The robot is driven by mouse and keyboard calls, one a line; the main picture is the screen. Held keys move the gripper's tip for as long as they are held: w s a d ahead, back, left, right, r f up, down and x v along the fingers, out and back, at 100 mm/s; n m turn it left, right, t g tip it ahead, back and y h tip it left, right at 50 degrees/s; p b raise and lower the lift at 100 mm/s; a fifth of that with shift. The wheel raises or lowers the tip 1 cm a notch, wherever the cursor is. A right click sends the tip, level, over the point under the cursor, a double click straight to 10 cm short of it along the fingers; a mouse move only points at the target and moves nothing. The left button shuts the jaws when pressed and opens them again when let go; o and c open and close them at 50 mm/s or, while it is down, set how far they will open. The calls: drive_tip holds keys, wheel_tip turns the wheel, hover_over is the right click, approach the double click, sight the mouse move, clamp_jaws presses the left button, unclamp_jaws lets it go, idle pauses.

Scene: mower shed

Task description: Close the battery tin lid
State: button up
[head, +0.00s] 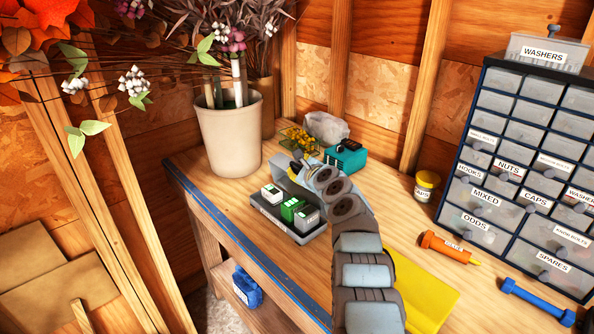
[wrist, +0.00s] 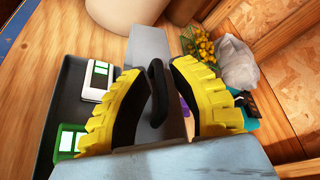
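The battery tin (head: 299,237) is a dark grey tray with a white front label, near the bench's front edge; it also shows at the left of the wrist view (wrist: 68,98). White and green batteries (head: 290,208) stand in it. Its grey lid (head: 284,184) is raised at the tin's back side, tilted up; in the wrist view the lid (wrist: 150,45) runs between my fingers. A black handle (wrist: 156,92) stands out from the lid. My gripper (wrist: 160,85) is open, its yellow fingers on either side of the handle with small gaps. In the head view my arm partly hides the lid.
A beige plant pot (head: 232,135) stands behind the tin at left. A teal box (head: 346,157), yellow flowers (head: 299,140) and a pale lump (head: 326,127) are at the back. A drawer cabinet (head: 520,160) and orange tube (head: 446,246) are at right.

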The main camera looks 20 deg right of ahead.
clamp_jaws()
